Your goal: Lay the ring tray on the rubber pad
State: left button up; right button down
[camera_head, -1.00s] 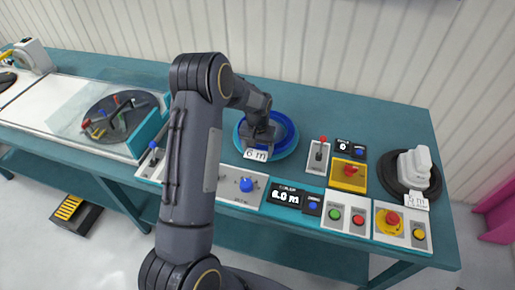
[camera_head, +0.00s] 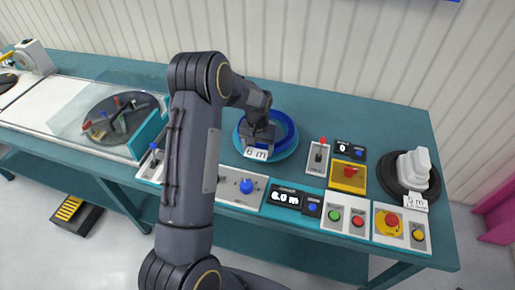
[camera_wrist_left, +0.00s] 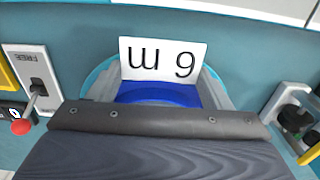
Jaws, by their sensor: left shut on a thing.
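A blue ring-shaped tray (camera_head: 289,132) with a paler blue round rim sits on the teal bench, behind the control panels. I cannot tell which surface is the rubber pad. My right gripper is not in view.
Switch and button panels (camera_head: 345,217) line the front edge. A dark disc (camera_head: 100,112) with coloured pieces lies at the left. Bare bench (camera_head: 350,112) shows behind the panels.

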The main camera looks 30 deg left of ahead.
pick_arm(q)
jog(key=shift+r, duration=0.1)
dwell(0.3)
jog(key=shift+r, duration=0.3)
dwell(0.3)
jog(key=shift+r+p, duration=0.65)
jog(key=shift+r, duration=0.5)
jog(key=shift+r+p, duration=1.4)
jog(key=shift+r, duration=0.95)
